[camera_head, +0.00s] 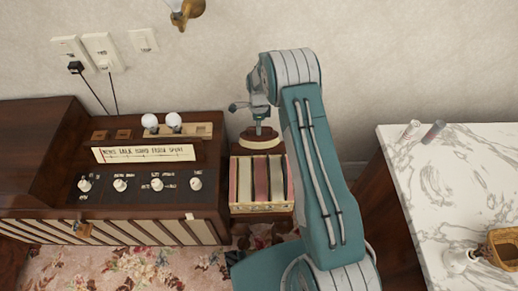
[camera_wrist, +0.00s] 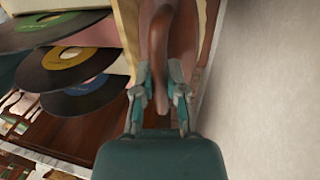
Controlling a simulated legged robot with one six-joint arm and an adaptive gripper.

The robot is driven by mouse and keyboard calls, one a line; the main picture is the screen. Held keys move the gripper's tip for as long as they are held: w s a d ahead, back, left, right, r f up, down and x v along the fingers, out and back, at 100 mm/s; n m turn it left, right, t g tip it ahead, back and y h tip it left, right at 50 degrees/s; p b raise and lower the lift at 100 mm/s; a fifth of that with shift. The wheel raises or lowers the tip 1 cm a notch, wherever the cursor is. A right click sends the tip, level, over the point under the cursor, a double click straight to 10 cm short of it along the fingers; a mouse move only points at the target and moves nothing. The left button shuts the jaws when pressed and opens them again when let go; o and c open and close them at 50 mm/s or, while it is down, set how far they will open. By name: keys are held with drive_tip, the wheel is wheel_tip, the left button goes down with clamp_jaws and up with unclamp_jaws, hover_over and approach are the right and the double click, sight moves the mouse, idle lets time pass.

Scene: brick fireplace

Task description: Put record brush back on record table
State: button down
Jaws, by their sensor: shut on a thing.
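The record brush (camera_head: 260,140) is a dark brown, rounded wooden piece with a pale band at its lower side. My gripper (camera_head: 260,118) is shut on it and holds it from above, over the back of a striped record holder (camera_head: 260,182). In the wrist view, the brown brush (camera_wrist: 172,40) shows between the fingers of my gripper (camera_wrist: 163,88). The record holder stands on a small dark wooden table (camera_head: 240,228), which I take for the record table. Whether the brush touches anything below it I cannot tell.
A wooden radio console (camera_head: 130,190) with knobs stands close at the left. A marble-topped cabinet (camera_head: 455,175) is at the right. The wall (camera_head: 390,60) is close behind. Several black records (camera_wrist: 70,68) lie to the left of my gripper in the wrist view.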

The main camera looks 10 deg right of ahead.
sight(258, 142)
wheel_tip(258, 142, down, 8)
drive_tip(key=shift+a+f, duration=0.1)
drive_tip(key=shift+f, duration=0.1)
drive_tip(key=shift+f, duration=0.15)
drive_tip(key=c, duration=0.7)
unclamp_jaws()
